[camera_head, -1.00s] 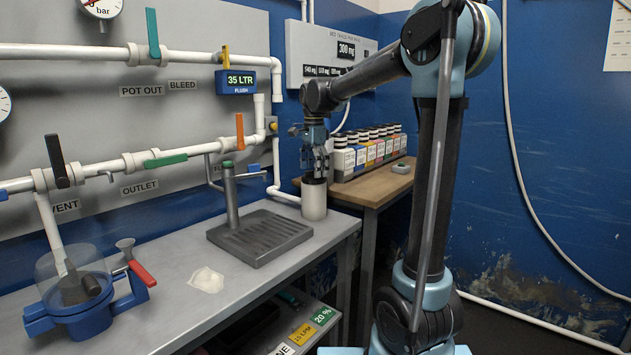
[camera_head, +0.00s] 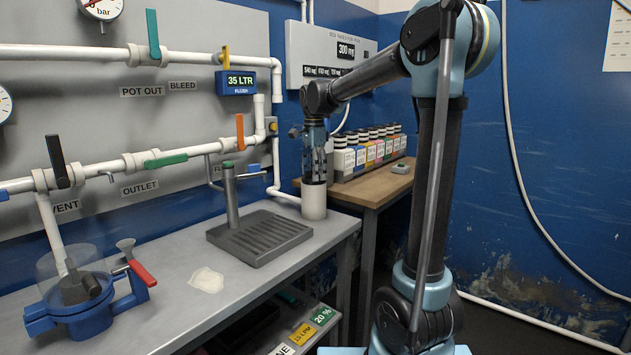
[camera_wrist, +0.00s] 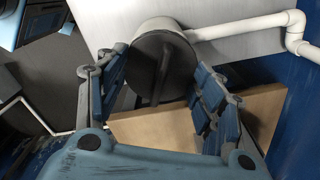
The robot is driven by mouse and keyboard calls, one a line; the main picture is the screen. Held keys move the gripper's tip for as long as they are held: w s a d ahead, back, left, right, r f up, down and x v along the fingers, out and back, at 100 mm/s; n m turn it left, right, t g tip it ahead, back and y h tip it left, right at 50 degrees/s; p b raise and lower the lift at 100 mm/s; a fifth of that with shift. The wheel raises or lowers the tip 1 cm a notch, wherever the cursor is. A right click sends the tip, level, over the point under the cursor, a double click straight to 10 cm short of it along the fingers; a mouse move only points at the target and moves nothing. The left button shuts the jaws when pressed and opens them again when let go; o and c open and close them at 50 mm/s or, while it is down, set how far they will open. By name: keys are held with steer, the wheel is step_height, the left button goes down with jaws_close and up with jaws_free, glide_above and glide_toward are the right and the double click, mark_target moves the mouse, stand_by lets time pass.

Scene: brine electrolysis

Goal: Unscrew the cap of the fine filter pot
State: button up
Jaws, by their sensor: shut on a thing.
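The white filter pot (camera_head: 314,203) stands at the far right end of the grey bench, against the pipework. Its round dark cap (camera_wrist: 153,50) with a raised ridge across it shows in the wrist view, where the pot's white side (camera_wrist: 160,23) shows beyond the cap. My gripper (camera_head: 314,178) points down onto the top of the pot. In the head view the fingers mostly hide the cap. The pot is upright.
A grey drain tray (camera_head: 262,238) with a tap stands left of the pot. White pipe runs close behind it. Several coloured bottles (camera_head: 370,153) stand on the wooden table to the right. A blue clamped clear bowl (camera_head: 75,295) sits at the front left.

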steer(key=n, duration=0.5)
steer(key=shift+f, duration=0.2)
steer(key=shift+c, duration=0.4)
steer(key=shift+r, duration=0.15)
jaws_close()
steer(key=shift+w+r, duration=0.1)
steer(key=shift+r, duration=2.75)
